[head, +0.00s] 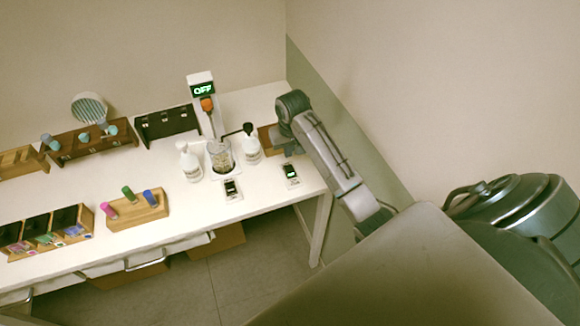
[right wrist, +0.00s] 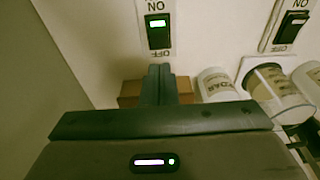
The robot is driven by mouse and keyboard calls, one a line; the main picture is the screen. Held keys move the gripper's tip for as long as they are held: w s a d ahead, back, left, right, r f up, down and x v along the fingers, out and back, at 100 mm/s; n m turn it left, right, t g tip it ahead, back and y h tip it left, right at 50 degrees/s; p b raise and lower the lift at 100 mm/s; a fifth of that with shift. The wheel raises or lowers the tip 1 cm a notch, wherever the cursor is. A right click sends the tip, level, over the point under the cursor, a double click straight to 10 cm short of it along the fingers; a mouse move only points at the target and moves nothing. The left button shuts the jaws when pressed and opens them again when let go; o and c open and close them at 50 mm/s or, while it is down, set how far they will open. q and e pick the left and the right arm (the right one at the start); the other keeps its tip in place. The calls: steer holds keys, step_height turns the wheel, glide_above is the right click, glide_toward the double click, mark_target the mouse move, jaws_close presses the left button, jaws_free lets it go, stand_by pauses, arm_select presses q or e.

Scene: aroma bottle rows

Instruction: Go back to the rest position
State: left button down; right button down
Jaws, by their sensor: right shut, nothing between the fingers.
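My right arm reaches from the lower right of the head view to the table's right end. My right gripper (head: 283,136) is over the right part of the table, beside a brown wooden block (head: 266,140). In the right wrist view its two dark fingers (right wrist: 158,84) are together, with nothing between them. They show in front of the brown block (right wrist: 128,91), with a green-lit switch (right wrist: 158,33) beyond; I cannot tell whether they touch the block. My left gripper is not in view.
White bottles (head: 189,164) (head: 251,150) and a glass beaker (head: 220,156) under an "OFF" display (head: 201,88) stand left of the right gripper. Two switches (head: 231,189) (head: 291,175) lie in front. A wall rises at the right; the white table (head: 70,180) holds wooden racks further left.

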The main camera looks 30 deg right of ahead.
steer(key=shift+r, duration=0.5)
